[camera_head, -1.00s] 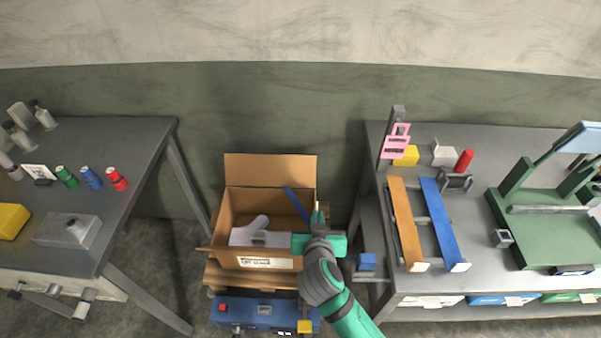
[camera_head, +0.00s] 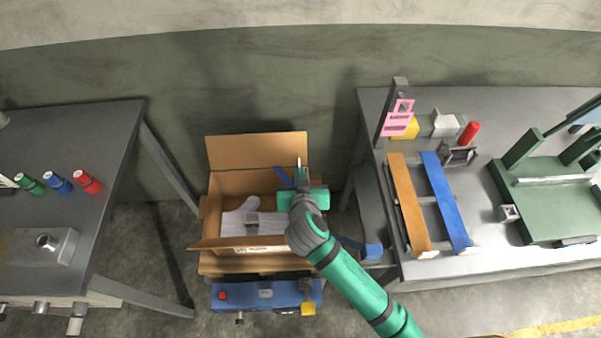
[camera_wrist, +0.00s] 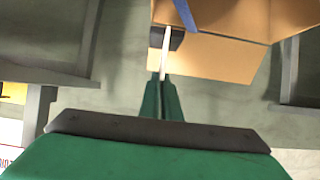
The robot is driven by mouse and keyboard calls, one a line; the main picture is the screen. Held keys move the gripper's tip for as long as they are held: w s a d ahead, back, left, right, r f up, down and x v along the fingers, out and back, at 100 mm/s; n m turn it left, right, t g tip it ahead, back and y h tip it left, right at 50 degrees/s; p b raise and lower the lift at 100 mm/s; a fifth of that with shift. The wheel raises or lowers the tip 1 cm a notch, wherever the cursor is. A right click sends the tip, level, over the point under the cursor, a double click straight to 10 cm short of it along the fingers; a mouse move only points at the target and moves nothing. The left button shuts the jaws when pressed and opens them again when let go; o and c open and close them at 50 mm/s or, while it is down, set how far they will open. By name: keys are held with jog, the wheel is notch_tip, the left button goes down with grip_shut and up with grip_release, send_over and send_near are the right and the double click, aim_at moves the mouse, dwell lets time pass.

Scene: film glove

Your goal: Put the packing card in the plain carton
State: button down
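The cardboard carton (camera_head: 225,242) stands open on a stand at the centre of the head view, with a printed label on its front. Pale glove-shaped pieces (camera_head: 238,218) lie inside it. My gripper (camera_head: 300,176) is over the carton's right side. In the wrist view my gripper (camera_wrist: 164,84) has its fingers close together on a thin pale strip, which looks like the packing card (camera_wrist: 166,48) seen edge-on. Its pale tip also shows in the head view (camera_head: 298,162). My arm hides the carton's right front corner.
A blue strip (camera_head: 284,178) is at the carton's right. The right bench (camera_head: 470,275) carries orange and blue bars, a pink piece (camera_head: 398,122) on a post and a green fixture (camera_head: 550,195). The left table (camera_head: 85,150) holds coloured spools.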

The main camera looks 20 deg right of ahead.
jog(key=shift+s+f, duration=0.15)
jog(key=shift+f, duration=2.3)
jog(key=shift+f, duration=0.3)
jog(key=c, duration=1.9)
grip_release()
jog(key=shift+s, duration=0.1)
jog(key=v, duration=1)
jog(key=shift+s+a+r, duration=0.1)
jog(key=shift+s+r, duration=0.1)
jog(key=shift+s, duration=0.05)
jog(key=shift+s, duration=0.1)
